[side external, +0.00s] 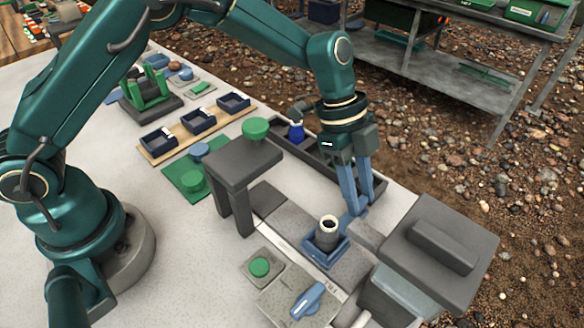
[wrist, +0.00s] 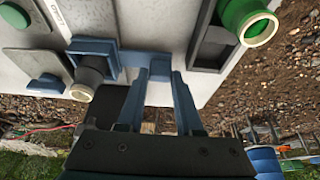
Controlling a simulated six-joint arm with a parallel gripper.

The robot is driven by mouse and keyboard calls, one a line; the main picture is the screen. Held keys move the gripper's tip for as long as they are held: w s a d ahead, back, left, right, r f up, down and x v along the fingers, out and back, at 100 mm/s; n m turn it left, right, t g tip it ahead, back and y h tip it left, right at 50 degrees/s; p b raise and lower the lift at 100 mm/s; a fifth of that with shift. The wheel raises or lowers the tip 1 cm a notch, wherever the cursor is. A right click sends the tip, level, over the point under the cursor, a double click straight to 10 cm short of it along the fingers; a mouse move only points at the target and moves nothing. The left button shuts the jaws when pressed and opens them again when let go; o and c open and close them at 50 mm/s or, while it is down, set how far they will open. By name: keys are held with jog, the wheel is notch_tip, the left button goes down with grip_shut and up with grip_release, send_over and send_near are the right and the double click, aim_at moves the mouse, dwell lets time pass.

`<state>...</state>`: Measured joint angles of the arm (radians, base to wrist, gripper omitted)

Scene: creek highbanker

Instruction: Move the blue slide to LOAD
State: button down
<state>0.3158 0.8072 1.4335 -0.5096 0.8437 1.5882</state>
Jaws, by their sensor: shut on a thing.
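The blue slide (side external: 322,262) is a square blue frame on a grey track, with a dark cup (side external: 327,232) with a pale rim standing in it. My gripper (side external: 357,208) reaches down at the slide's far right side, its blue fingers shut on the slide's handle part. In the wrist view the slide (wrist: 92,46) lies left of my gripper (wrist: 160,72), with the cup (wrist: 82,90) inside it.
A grey block machine (side external: 440,250) stands close to the right of the slide. A green button (side external: 260,267) and a blue lever (side external: 308,300) sit in front. A dark trough (side external: 385,190) lies behind.

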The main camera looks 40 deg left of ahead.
jog(key=a, duration=0.5)
jog(key=shift+d, duration=0.1)
jog(key=c, duration=0.6)
grip_release()
jog(key=shift+o, duration=0.2)
jog(key=shift+v, duration=2.6)
